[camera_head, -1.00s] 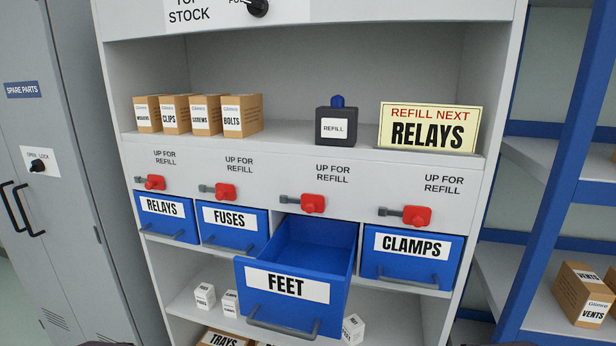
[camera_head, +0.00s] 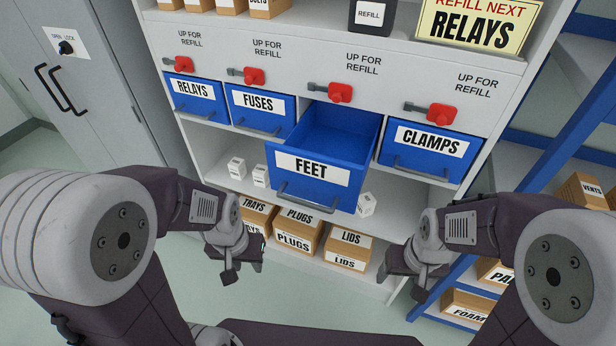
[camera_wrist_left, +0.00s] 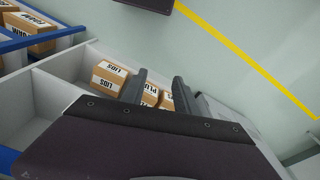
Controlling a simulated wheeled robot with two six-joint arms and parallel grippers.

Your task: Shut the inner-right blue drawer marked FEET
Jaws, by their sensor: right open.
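The blue FEET drawer (camera_head: 312,175) is pulled out of the cabinet, with its front well ahead of its neighbours. Its inside looks empty where I can see it. A grey bar handle (camera_head: 308,198) runs along the lower part of its front. A red latch (camera_head: 340,92) with a grey bolt sits above it. My left gripper (camera_head: 243,268) is below and left of the drawer, clear of it; its fingers stand apart and empty in the left wrist view (camera_wrist_left: 159,78). My right gripper (camera_head: 404,272) is below and right of the drawer, open and apart from it.
RELAYS (camera_head: 194,95), FUSES (camera_head: 263,111) and CLAMPS (camera_head: 430,150) drawers are in their slots. Small white boxes and cartons marked PLUGS (camera_head: 295,241) and LIDS (camera_head: 346,262) sit on shelves below. A grey locker (camera_head: 100,90) stands left, blue-framed shelving right.

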